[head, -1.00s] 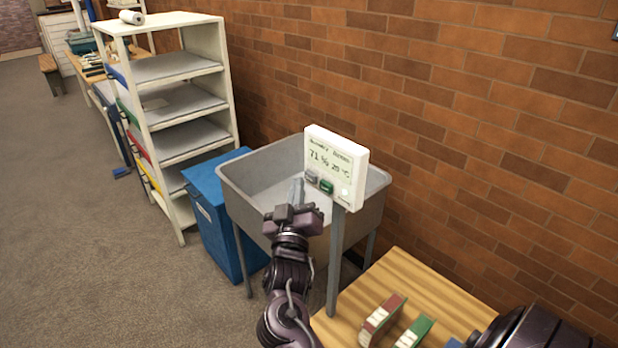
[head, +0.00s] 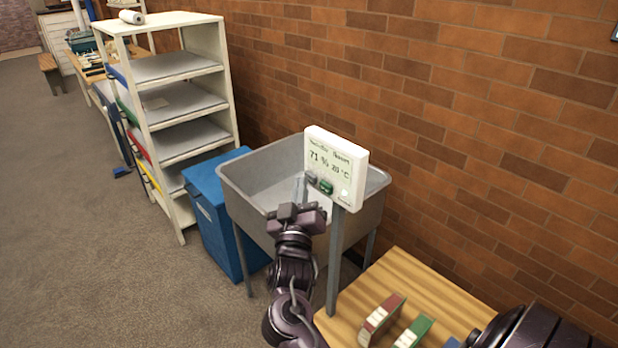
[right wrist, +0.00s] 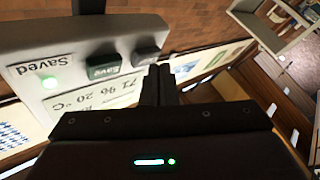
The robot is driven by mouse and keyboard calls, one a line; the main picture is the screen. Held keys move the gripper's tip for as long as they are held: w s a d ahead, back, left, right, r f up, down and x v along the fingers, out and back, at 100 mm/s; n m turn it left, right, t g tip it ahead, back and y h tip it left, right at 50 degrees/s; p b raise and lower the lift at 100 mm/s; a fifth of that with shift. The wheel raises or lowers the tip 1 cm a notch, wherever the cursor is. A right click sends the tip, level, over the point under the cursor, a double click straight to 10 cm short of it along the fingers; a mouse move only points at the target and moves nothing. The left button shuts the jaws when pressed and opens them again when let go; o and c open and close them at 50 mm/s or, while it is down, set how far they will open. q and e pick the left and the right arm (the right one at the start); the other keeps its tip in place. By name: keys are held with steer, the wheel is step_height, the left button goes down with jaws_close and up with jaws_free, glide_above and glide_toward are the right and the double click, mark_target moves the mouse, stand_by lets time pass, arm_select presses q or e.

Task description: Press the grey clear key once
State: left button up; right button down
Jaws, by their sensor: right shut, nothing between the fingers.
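The grey clear key (head: 311,180) is on the front of a white display unit (head: 347,150), left of the green key (head: 326,187). In the right wrist view the grey key (right wrist: 147,56) looks dark, beside the green key (right wrist: 104,66) marked "Save". My right gripper (head: 303,179) is shut and empty, just in front of the grey key. In the right wrist view its fingertips (right wrist: 160,70) are right by the key; I cannot tell whether they touch it. A green light (right wrist: 50,83) glows near the word "Saved". My left gripper is not in view.
The display stands on a grey post (head: 335,262) in front of a grey sink (head: 260,180). A wooden table (head: 420,290) with a red binder (head: 381,318) and a green binder (head: 413,332) is at lower right. A blue bin (head: 213,205) and shelves (head: 180,105) stand left.

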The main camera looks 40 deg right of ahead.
steer(key=shift+d, duration=0.45)
stand_by(0.6)
steer(key=shift+a, duration=0.1)
steer(key=shift+a+p, duration=0.45)
steer(key=shift+a, duration=0.35)
